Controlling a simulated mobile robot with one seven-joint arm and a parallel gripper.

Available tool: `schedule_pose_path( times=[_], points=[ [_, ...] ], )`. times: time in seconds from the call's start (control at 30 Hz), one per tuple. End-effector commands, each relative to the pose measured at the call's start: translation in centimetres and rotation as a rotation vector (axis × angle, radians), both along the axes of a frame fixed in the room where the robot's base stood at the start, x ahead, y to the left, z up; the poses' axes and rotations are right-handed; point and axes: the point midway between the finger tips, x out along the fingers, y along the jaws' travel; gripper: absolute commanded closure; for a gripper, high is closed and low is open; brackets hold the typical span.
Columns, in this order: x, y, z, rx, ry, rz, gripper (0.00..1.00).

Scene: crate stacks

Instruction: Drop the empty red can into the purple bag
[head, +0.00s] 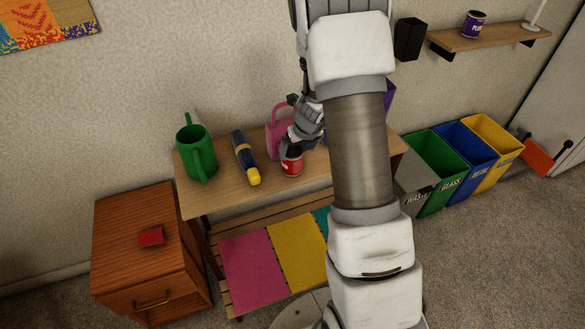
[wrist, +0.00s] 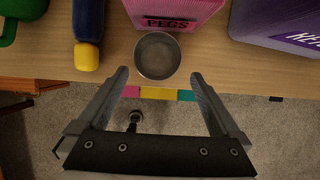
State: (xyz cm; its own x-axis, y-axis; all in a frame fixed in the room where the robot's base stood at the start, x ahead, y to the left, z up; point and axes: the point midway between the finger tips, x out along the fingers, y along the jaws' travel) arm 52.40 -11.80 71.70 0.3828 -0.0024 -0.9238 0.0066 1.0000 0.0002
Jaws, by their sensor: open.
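The red can (head: 292,163) stands upright near the front edge of the wooden table (head: 210,203). In the wrist view its round grey top (wrist: 157,55) shows from above and looks hollow. My gripper (head: 291,146) is open at the can in the head view. In the wrist view my open gripper (wrist: 159,75) has its fingertips apart, just on the near side of the can. The purple bag (wrist: 277,22) stands at the right in the wrist view, with part of a white label showing. In the head view only a strip of it (head: 390,96) shows behind my arm.
A pink bag (wrist: 172,8) marked PEGS stands just behind the can. Colored bins (head: 465,150) stand right of the table.

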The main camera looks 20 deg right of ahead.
Motion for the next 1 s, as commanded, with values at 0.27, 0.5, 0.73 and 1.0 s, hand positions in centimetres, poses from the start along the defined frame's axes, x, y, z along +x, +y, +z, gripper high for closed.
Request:
schedule_pose_path(
  times=[0.27,0.5,0.73,1.0],
  points=[
    [1.3,0.0,-3.2,0.001,0.001,0.000,0.00],
    [1.9,0.3,-4.9,0.000,0.001,0.003,0.00],
    [3.2,0.4,-7.9,0.000,0.001,0.002,0.00],
    [3.3,0.5,-7.9,0.000,0.000,0.002,0.04]
  ],
)
